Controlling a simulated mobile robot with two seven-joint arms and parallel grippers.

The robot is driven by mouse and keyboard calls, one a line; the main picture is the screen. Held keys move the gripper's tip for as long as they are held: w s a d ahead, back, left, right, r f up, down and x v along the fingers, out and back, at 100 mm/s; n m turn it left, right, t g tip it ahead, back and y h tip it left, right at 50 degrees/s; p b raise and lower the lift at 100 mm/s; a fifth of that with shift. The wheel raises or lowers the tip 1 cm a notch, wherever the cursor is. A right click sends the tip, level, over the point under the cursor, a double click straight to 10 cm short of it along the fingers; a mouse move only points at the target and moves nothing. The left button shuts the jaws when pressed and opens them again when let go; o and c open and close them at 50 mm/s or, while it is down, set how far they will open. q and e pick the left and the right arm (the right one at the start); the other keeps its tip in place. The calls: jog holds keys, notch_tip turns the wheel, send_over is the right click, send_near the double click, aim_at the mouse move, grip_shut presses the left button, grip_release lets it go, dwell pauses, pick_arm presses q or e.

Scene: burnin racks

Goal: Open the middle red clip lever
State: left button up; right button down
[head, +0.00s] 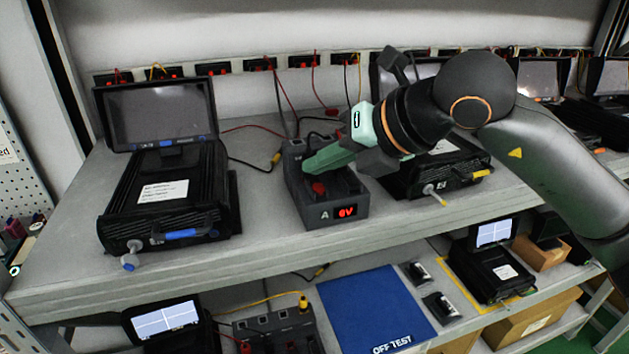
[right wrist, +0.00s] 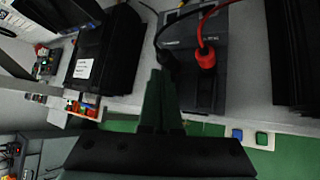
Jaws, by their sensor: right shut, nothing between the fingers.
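A dark grey power unit (head: 345,212) marked A, with a red 0V display, stands on the upper shelf. A red clip part (head: 319,188) sits on its top near the front. The right wrist view shows a red clip (right wrist: 207,58) with a red wire on the dark unit (right wrist: 203,92). My right gripper (head: 308,167) has green fingers and is shut, with nothing held. It is over the unit, just behind the red part in the head view. Its fingers (right wrist: 158,75) point beside the red clip in the right wrist view. The fingers hide part of the unit's top. My left gripper is out of view.
A black device with a screen (head: 160,110) stands left of the unit, and another black device (head: 440,168) stands close on its right. Red and black cables lie behind the unit. A blue mat (head: 370,310) lies on the lower shelf. The upper shelf's front edge is clear.

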aim_at(323, 187)
jog(key=shift+f+b, duration=0.4)
dwell(0.7)
dwell(0.3)
jog(key=shift+r+p, duration=0.35)
jog(key=shift+r, duration=0.55)
jog(key=shift+s+d+r+p, duration=0.1)
jog(key=shift+s+r+p, duration=0.1)
jog(key=shift+r+p, duration=0.8)
jog(key=shift+s+r+p, duration=0.15)
jog(key=shift+r+p, duration=0.2)
jog(key=shift+r, duration=1.15)
